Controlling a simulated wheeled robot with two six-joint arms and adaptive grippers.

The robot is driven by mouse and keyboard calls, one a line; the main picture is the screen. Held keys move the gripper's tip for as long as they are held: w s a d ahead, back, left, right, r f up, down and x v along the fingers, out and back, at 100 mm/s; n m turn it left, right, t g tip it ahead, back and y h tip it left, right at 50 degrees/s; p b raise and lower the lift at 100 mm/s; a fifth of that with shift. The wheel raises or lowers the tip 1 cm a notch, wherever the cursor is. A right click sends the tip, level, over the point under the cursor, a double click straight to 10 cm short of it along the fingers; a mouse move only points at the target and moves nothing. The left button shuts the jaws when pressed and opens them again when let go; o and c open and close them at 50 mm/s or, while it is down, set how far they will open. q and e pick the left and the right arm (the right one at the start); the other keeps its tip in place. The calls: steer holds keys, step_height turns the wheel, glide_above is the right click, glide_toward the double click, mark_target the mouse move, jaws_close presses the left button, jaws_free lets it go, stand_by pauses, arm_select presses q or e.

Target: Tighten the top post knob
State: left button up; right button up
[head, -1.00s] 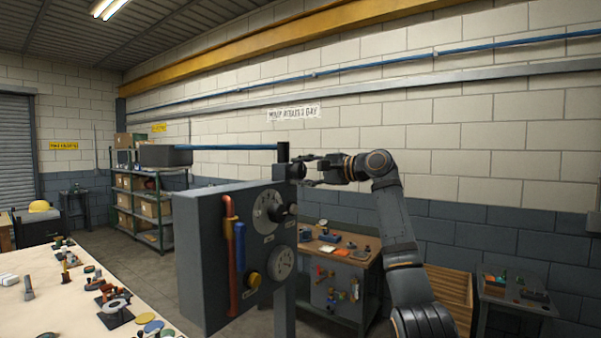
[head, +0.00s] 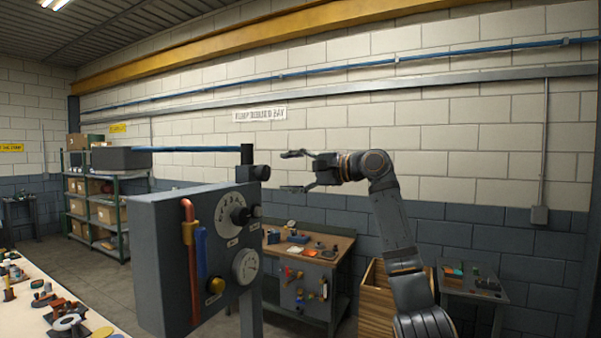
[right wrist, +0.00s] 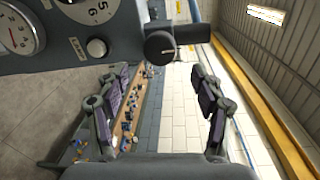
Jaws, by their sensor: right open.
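The top post knob is a dark round knob (head: 262,172) on the side of the grey post's (head: 247,158) upper end, above the grey casing. My right gripper (head: 290,172) is open and empty to the right of the knob, with a gap between them in the head view. Its two fingers are spread one above the other, at about the knob's height. In the right wrist view the knob (right wrist: 160,47) lies ahead of the open gripper (right wrist: 158,88), beyond the fingertips and roughly centred between them. My left gripper is not in view.
A blue bar (head: 195,149) runs left from the post top. A workbench (head: 310,252) stands behind. A parts-covered table (head: 30,310) is at lower left.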

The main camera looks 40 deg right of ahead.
steer(key=v, duration=0.4)
steer(key=shift+s+r, duration=0.1)
steer(key=shift+s, duration=0.2)
steer(key=shift+w, duration=0.15)
steer(key=shift+d, duration=0.15)
